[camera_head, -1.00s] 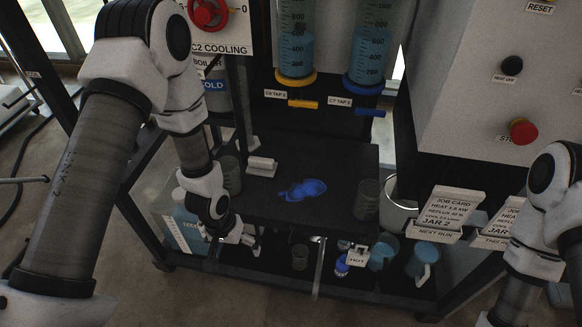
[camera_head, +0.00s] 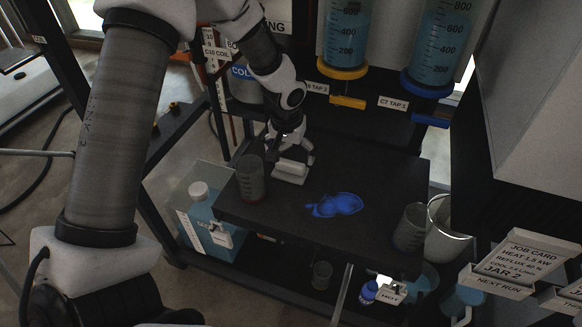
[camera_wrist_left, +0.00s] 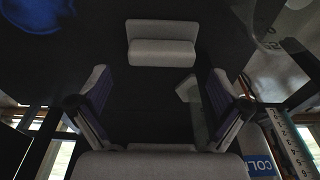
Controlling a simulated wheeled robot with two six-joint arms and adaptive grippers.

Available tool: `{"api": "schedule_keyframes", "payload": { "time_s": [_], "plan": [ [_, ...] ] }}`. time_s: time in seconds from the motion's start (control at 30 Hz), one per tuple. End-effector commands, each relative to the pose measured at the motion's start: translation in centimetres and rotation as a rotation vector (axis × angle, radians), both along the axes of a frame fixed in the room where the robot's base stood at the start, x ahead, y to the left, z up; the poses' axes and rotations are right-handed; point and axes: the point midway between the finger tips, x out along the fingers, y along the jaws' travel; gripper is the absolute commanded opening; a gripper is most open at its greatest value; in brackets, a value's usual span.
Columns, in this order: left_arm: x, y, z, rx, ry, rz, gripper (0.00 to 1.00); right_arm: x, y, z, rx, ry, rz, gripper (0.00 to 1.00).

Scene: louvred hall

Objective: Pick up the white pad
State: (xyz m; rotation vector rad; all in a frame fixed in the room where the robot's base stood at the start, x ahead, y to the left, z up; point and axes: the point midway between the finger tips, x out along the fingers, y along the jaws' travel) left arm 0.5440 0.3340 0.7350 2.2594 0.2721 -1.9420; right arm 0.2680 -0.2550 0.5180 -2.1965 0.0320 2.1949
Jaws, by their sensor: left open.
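The white pad (camera_head: 291,170) is a small pale block on the dark shelf, near its back left. In the left wrist view the pad (camera_wrist_left: 161,46) lies beyond the fingertips, centred between them. My left gripper (camera_head: 289,152) is just behind and above the pad in the head view. Its fingers are spread in the left wrist view (camera_wrist_left: 160,85), with nothing between them. Whether a fingertip touches the pad cannot be told. My right gripper is not in view.
A blue puddle (camera_head: 336,205) lies on the shelf right of the pad. A clear beaker (camera_head: 250,178) stands close to the pad's left, and another beaker (camera_head: 410,228) at the right edge. Yellow (camera_head: 348,102) and blue taps hang over the back.

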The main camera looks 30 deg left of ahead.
Motion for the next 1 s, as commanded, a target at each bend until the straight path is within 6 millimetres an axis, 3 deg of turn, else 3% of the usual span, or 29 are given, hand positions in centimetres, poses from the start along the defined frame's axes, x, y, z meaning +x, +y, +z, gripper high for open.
{"api": "schedule_keyframes", "payload": {
  "time_s": [0.23, 0.5, 0.63, 0.67, 1.0],
  "plan": [
    [0.6, 0.2, -4.4, 0.0, 0.002, 0.0, 1.0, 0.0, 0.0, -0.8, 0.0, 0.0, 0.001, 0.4],
    [0.7, 0.2, -4.9, -0.001, -0.001, 0.0, 1.0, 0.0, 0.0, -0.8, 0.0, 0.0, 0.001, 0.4],
    [0.7, 0.2, -4.9, -0.001, 0.0, 0.0, 0.54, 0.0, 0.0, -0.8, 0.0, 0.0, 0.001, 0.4],
    [0.7, 0.2, -4.9, -0.001, 0.0, 0.0, 0.48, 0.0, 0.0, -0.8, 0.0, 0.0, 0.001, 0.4],
    [0.7, 0.2, -4.8, -0.001, 0.001, 0.0, 0.48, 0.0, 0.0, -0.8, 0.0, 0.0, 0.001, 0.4]
  ]
}}
